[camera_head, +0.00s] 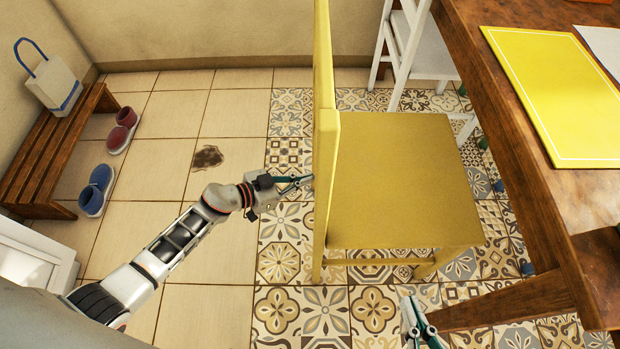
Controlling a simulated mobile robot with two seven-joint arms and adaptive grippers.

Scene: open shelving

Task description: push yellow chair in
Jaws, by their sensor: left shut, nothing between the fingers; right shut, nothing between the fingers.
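The yellow chair (405,182) stands in the middle of the head view, its tall back on the left and its seat towards the wooden table (520,110) on the right. The front of the seat is apart from the table edge. My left gripper (309,179) is shut and empty, its tips at the back side of the chair's backrest; I cannot tell if they touch it. My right gripper (411,312) is shut and empty, low in the view, below the chair's seat and left of a table leg. The chair's far legs are mostly hidden.
A white chair (428,58) stands behind the yellow one at the table. A yellow placemat (560,95) lies on the table.

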